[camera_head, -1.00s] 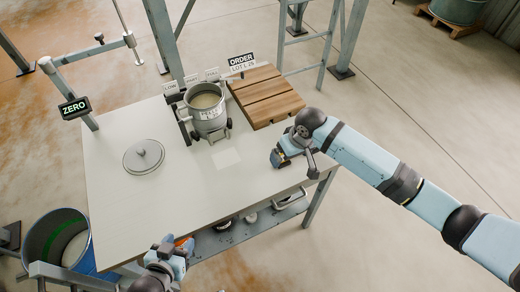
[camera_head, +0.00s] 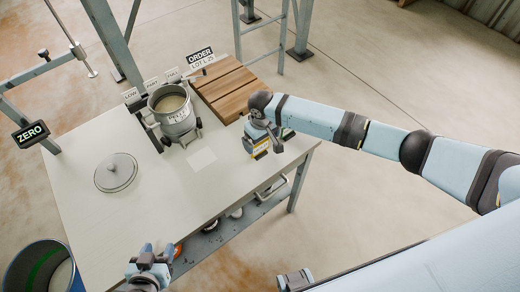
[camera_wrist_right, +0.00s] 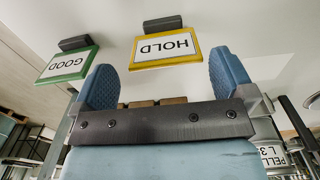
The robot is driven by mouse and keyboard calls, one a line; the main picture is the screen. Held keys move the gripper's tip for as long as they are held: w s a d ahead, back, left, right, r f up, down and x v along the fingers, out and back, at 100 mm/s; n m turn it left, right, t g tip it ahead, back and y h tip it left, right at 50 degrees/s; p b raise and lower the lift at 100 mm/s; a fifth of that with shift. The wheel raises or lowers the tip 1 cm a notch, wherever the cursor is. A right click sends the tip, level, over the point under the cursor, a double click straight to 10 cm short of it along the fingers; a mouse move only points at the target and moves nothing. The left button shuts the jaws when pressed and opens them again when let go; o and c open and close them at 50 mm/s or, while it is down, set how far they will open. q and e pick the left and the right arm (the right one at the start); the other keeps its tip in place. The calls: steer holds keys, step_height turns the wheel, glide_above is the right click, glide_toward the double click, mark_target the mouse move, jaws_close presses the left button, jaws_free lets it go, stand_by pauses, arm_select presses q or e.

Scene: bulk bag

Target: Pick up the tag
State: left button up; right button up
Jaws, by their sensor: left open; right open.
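A yellow-framed tag reading HOLD (camera_wrist_right: 166,48) and a green-framed tag reading GOOD (camera_wrist_right: 67,65) show in the right wrist view, each with a dark block at one edge. My right gripper (camera_wrist_right: 164,78) is open and empty. The HOLD tag appears between and beyond its two blue fingertips; the GOOD tag is left of them. In the head view the right gripper (camera_head: 255,146) is over the table's right part, with yellow showing beside its tips (camera_head: 261,154). My left gripper (camera_head: 148,258) is at the table's front edge, apart from the tags.
A metal pot (camera_head: 172,112) stands at the back of the white table (camera_head: 120,215), beside a slatted wooden board (camera_head: 235,90) and an ORDER sign (camera_head: 200,58). A round lid (camera_head: 116,172) lies at left. A blue drum (camera_head: 45,268) stands at lower left. The table's middle is mostly clear.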

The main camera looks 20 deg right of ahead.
mark_target(260, 153)
steer(key=f, duration=0.4)
steer(key=shift+a+f, duration=0.25)
steer(key=shift+f, duration=0.1)
steer(key=c, duration=0.8)
